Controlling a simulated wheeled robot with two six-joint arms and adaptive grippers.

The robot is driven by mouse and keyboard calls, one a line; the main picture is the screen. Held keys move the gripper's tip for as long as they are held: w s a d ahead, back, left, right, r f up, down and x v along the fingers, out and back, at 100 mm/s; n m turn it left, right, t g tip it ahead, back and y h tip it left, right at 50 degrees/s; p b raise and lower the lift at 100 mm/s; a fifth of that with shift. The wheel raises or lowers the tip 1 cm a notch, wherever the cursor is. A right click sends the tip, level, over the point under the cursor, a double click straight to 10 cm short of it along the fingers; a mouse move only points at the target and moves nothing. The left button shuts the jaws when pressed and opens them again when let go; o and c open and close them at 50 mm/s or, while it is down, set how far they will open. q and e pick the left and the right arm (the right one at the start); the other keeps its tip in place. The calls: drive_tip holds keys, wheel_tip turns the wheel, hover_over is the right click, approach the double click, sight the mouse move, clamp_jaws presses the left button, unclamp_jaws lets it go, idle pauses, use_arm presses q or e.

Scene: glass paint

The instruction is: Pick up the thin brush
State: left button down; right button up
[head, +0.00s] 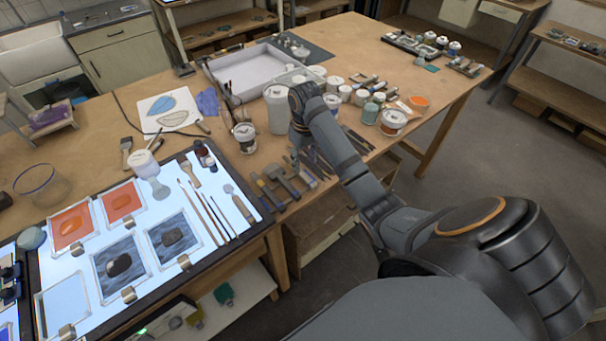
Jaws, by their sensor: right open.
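Several thin brushes (206,213) lie side by side on the lit panel (255,206), near its right end. They lie slanted, with a wider flat brush (240,204) to their right. I cannot tell which one is the thin brush of the task. My right arm reaches in from the lower right over the table. My right gripper (296,160) points down above the wooden table, right of the panel and apart from the thin brushes. It is open, its fingers small and partly hidden by the arm. My left gripper is out of view.
Framed glass pieces (122,264) fill the panel's left part. A white jar (144,163) stands at its back edge. Beside my right gripper are flat tools (282,177), a dark-labelled jar (245,138) and a large white container (278,108). A white tray (212,75) lies farther back.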

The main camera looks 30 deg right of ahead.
sight(303, 174)
drive_tip(key=shift+w+f, duration=0.1)
drive_tip(key=shift+f, duration=0.2)
wheel_tip(303, 174, down, 2)
drive_tip(key=shift+a+f+b, duration=0.1)
drive_tip(key=shift+b, duration=0.9)
wheel_tip(303, 174, down, 2)
drive_tip(key=shift+f+p, duration=0.25)
drive_tip(key=shift+p, duration=0.55)
drive_tip(key=shift+f, duration=0.15)
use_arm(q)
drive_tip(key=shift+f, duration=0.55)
use_arm(e)
clamp_jaws()
